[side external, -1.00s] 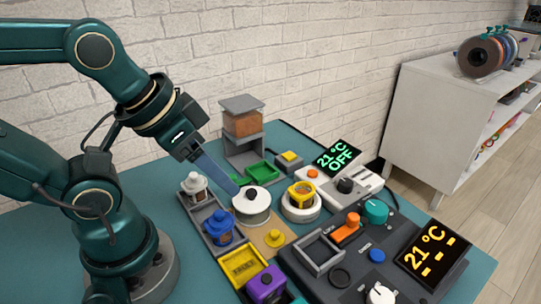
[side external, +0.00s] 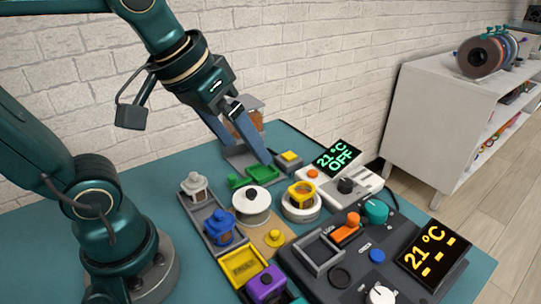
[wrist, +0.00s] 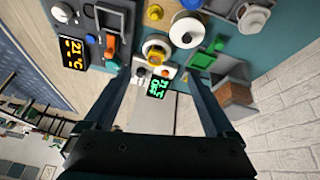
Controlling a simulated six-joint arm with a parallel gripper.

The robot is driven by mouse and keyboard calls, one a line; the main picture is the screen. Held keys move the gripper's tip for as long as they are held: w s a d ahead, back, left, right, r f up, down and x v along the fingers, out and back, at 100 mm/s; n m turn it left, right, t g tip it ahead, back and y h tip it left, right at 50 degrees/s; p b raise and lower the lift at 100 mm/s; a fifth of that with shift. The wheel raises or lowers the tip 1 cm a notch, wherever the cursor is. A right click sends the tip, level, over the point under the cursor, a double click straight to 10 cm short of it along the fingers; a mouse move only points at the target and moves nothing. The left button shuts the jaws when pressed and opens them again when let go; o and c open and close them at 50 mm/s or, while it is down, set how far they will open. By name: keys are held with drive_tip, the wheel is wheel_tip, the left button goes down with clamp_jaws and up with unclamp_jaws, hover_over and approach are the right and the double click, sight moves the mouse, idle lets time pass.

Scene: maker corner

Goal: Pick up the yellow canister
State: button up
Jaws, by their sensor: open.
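The yellow canister (side external: 301,191) stands upright on a round white base (side external: 300,211) near the middle of the table in the side view. In the wrist view the yellow canister (wrist: 155,52) shows on its white base, ahead of the gap between the fingers. My gripper (side external: 264,160) is open and empty, above and behind the canister to its left, apart from it. In the wrist view my two fingers (wrist: 160,75) stand wide apart with nothing between them.
A white round pot with a black knob (side external: 252,208) stands left of the canister. A dispenser with brown contents (side external: 248,120) is behind my fingers. White (side external: 195,186), blue (side external: 219,228) and purple (side external: 266,286) containers stand left and front. A dark control panel (side external: 340,278) lies at front right.

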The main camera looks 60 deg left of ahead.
drive_tip(key=w+n+g, duration=0.1)
drive_tip(key=w+g, duration=0.1)
drive_tip(key=w, duration=0.4)
drive_tip(key=n+g, duration=0.2)
drive_tip(key=g, duration=0.1)
approach(301, 189)
drive_tip(key=d+f, duration=0.1)
drive_tip(key=d, duration=0.1)
drive_tip(key=shift+s+a+f, duration=0.1)
drive_tip(key=shift+s+f, duration=0.1)
drive_tip(key=shift+f, duration=1.05)
drive_tip(key=shift+s+a+f, duration=0.1)
drive_tip(key=shift+s+f, duration=0.05)
drive_tip(key=shift+f, duration=1.05)
drive_tip(key=shift+s+f, duration=0.2)
drive_tip(key=shift+f, duration=1.05)
clamp_jaws()
drive_tip(key=shift+r, duration=0.15)
